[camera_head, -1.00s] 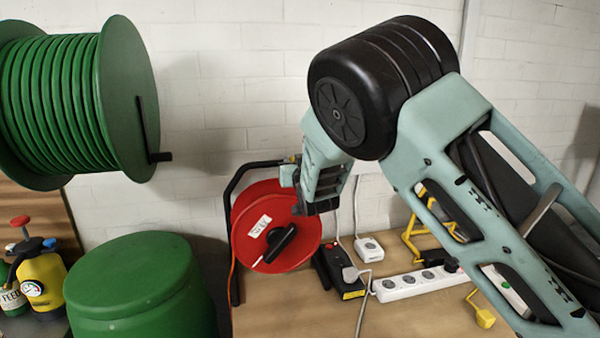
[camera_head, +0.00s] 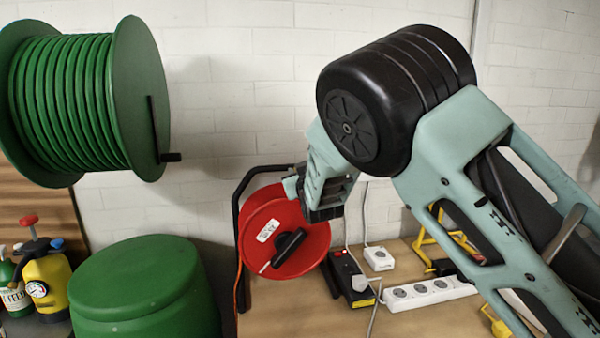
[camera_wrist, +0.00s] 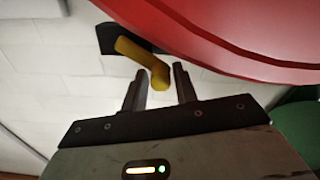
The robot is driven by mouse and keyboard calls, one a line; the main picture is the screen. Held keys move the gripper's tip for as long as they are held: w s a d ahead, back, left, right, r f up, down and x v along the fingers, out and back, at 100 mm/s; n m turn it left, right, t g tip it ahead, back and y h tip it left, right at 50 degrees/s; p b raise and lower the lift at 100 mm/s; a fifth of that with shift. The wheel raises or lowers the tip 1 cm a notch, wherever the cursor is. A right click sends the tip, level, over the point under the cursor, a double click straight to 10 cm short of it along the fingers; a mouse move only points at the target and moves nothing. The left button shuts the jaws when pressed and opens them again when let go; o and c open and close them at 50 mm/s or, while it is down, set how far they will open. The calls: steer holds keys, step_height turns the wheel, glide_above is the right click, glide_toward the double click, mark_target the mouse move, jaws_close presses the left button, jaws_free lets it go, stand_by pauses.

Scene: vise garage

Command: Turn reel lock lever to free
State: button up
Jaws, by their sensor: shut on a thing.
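The red cable reel (camera_head: 285,262) hangs on a black stand on the bench, with a black handle and a white label on its face. Its rim (camera_wrist: 230,35) fills the upper right of the wrist view. The yellow lock lever (camera_wrist: 132,47) comes out of a dark mount beside the rim and slants down to the right. My gripper (camera_wrist: 160,72) is shut on the lever's end, one finger on each side. In the head view my gripper (camera_head: 292,187) is at the reel's upper right edge, and the lever is mostly hidden there.
A big green hose reel (camera_head: 140,90) hangs at upper left, above a green drum (camera_head: 140,285). A black box with a plug (camera_head: 350,280), a white power strip (camera_head: 430,292) and yellow tools stand on the bench (camera_head: 300,315) to the right. A white brick wall is behind.

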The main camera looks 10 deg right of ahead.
steer(key=shift+s+f, duration=0.1)
steer(key=shift+f, duration=0.3)
steer(key=o, duration=0.8)
steer(key=shift+c, duration=0.2)
steer(key=shift+r, duration=0.2)
steer(key=s+b, duration=0.4)
steer(key=s, duration=1.3)
steer(key=shift+s, duration=0.2)
